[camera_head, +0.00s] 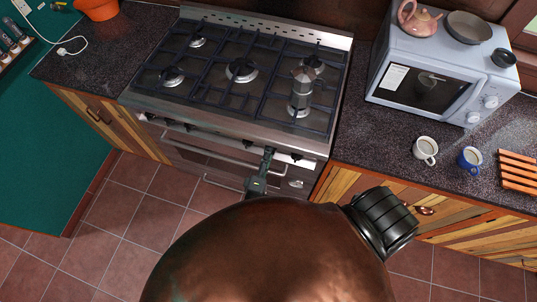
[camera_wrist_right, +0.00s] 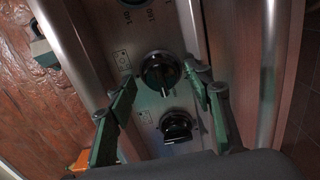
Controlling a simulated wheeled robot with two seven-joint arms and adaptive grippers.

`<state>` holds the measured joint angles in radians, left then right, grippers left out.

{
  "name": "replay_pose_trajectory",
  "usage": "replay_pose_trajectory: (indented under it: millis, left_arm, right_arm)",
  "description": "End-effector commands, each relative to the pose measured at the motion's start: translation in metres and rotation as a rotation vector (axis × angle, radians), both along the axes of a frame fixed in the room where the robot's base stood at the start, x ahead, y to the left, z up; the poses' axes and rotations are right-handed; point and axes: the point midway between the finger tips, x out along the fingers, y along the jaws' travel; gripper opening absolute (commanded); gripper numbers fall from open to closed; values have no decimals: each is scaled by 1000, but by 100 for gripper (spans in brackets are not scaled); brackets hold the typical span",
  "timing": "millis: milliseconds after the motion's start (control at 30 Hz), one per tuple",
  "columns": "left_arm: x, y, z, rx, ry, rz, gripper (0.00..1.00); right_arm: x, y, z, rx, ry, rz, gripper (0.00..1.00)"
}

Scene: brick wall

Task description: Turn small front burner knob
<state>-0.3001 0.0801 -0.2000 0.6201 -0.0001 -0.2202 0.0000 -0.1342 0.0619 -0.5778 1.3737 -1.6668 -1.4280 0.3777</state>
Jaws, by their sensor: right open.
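The steel stove (camera_head: 130,100) stands at the back with a row of dark knobs along its front panel. My right gripper (camera_head: 266,158) is at the right part of this panel, above the oven door handle (camera_head: 225,152). In the right wrist view, a round black knob (camera_wrist_right: 160,72) lies between the two open green fingers of my right gripper (camera_wrist_right: 161,78). I cannot tell whether a finger touches it. A second black knob (camera_wrist_right: 177,127) sits below it, nearer the camera. I cannot tell which knob serves the small front burner. My left gripper is not in view.
A moka pot (camera_head: 301,92) stands on the front right burner. A microwave (camera_head: 440,75) is on the right counter, with a white mug (camera_head: 425,150) and a blue mug (camera_head: 470,160) before it. The tiled floor (camera_head: 130,205) at the left is clear.

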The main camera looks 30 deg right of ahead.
Motion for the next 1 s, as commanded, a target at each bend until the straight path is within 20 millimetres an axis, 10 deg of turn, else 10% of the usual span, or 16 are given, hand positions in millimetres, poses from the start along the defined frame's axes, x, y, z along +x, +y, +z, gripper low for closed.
replay_pose_trajectory:
  millis: [1000]
  left_arm:
    - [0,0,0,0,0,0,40]
  right_arm:
    - [-52,62,0,0,0,0,48]
